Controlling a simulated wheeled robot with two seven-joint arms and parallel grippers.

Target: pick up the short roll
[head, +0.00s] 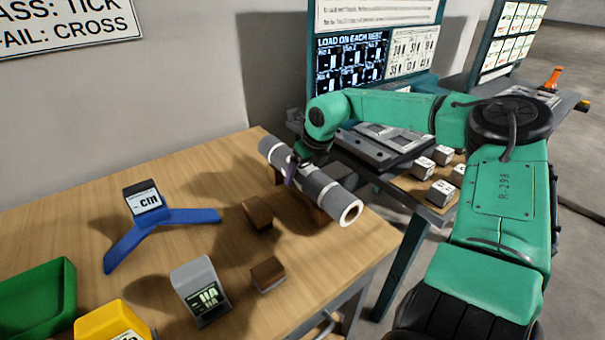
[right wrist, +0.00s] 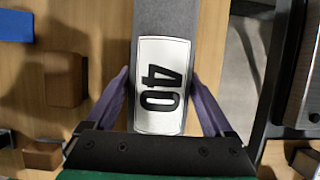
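A grey roll (head: 329,194) with pale bands and a hollow end lies along the right part of the wooden table, over brown support blocks. It is the only roll in view. In the right wrist view, the roll (right wrist: 165,20) carries a white label (right wrist: 160,85) reading 40. My right gripper (head: 293,170) reaches down over the roll's middle. Its purple fingers (right wrist: 160,88) sit one on each side, close against it with no clear gap at the tips. The far fingertips are hidden by the roll. I cannot tell if the roll rests on the blocks. My left gripper is out of view.
Two brown blocks (head: 257,213) (head: 268,275) stand bare beside the roll. A blue three-armed piece with a cm sign (head: 160,222), a grey sign block (head: 195,285), a green bin (head: 38,298) and a yellow one (head: 108,322) are further left. Machine stations stand behind right.

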